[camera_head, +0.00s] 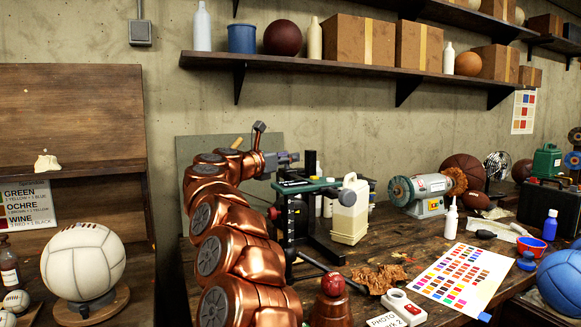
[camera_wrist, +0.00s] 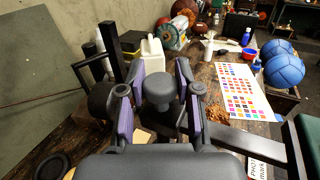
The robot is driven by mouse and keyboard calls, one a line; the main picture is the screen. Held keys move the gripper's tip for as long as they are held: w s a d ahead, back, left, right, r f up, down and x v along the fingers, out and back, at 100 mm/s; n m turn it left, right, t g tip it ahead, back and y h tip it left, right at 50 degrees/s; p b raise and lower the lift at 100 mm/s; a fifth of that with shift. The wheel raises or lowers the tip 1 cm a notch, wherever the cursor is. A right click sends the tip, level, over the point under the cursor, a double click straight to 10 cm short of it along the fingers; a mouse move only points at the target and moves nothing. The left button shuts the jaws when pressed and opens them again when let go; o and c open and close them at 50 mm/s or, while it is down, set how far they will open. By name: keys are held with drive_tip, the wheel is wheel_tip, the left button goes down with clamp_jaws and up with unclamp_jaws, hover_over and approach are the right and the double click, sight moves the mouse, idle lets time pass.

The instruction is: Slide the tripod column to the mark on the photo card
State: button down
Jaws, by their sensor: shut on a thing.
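My gripper (camera_wrist: 157,95) has its purple-padded fingers on both sides of a round dark grey knob (camera_wrist: 158,86), shut on it. The knob looks like part of the tripod column; the column's body below is mostly hidden by the gripper. In the head view my gripper (camera_head: 287,158) is beside a dark stand (camera_head: 312,228) with a green-edged top bar, at the back of the bench. The photo card (camera_head: 388,320), white and lettered "PHOTO mark 2", lies at the front edge, cut off by the frame. It also shows partly in the wrist view (camera_wrist: 257,168).
A cream jug (camera_head: 350,212) stands close right of the stand. A maroon ball (camera_head: 333,284) is at the front.

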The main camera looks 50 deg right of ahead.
drive_tip(key=shift+s+r+p, duration=0.1)
drive_tip(key=shift+r+p, duration=0.45)
drive_tip(key=shift+r, duration=0.7)
drive_tip(key=c, duration=0.8)
unclamp_jaws()
drive_tip(key=shift+o, duration=0.2)
drive_tip(key=shift+f, duration=0.1)
drive_tip(key=shift+a, duration=0.5)
drive_tip(key=a, duration=1.1)
drive_tip(key=shift+w, duration=0.4)
